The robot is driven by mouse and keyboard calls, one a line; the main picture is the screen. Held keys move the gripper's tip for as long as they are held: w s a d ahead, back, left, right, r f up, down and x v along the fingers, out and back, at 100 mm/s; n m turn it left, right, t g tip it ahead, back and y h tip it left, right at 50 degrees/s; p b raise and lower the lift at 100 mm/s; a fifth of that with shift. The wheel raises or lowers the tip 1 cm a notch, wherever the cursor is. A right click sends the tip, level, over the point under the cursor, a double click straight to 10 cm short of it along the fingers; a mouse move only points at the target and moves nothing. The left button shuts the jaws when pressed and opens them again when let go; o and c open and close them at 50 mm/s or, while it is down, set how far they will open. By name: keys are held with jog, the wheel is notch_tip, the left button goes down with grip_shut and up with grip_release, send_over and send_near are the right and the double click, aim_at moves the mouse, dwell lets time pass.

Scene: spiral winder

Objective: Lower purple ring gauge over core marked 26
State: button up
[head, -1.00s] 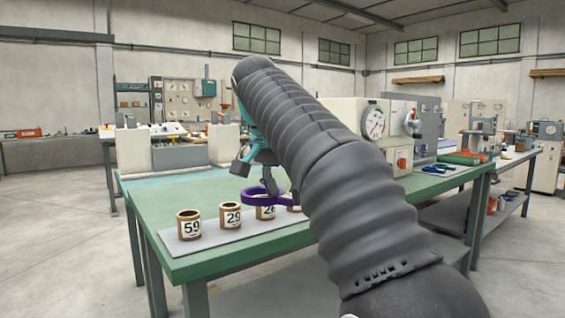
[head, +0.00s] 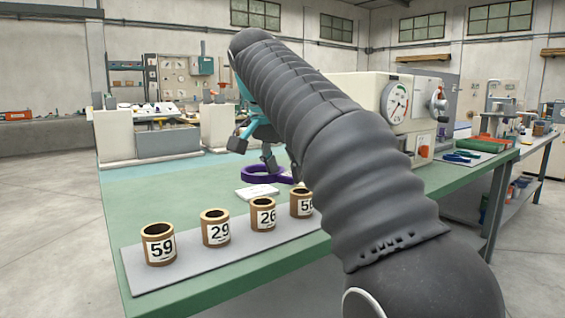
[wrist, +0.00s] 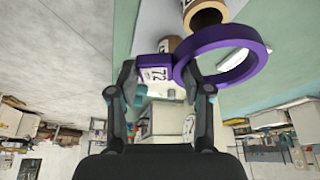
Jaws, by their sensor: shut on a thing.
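The purple ring gauge (head: 258,180) hangs level from my gripper (head: 255,155), above the green table and, in the head view, beyond the row of cores. In the wrist view my gripper (wrist: 162,82) is shut on the ring's numbered tab (wrist: 153,70), and the purple ring (wrist: 222,80) sticks out to the right. The core marked 26 (head: 263,215) stands upright on a grey mat, third from the left, with its top open. The ring is apart from it. Brown cores also show at the top of the wrist view (wrist: 204,14), their numbers not readable.
Cores marked 59 (head: 159,244) and 29 (head: 215,229) stand left of it. Another core (head: 301,202), partly hidden by my arm, stands right. A white card (head: 257,192) lies behind the row. A machine with a dial (head: 396,103) stands at the back right. Green tabletop (head: 150,195) is clear at left.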

jog(key=b, duration=0.1)
send_over(287, 232)
jog(key=s, duration=0.1)
jog(key=shift+s+a+f, duration=0.1)
jog(key=shift+a+f, duration=0.1)
jog(key=shift+f, duration=1.5)
jog(key=shift+s+a+f, duration=0.1)
jog(key=shift+a+f, duration=0.1)
jog(key=shift+f, duration=1.45)
jog(key=shift+f+b, duration=1.95)
jog(key=shift+f, duration=0.3)
jog(key=o, duration=1.4)
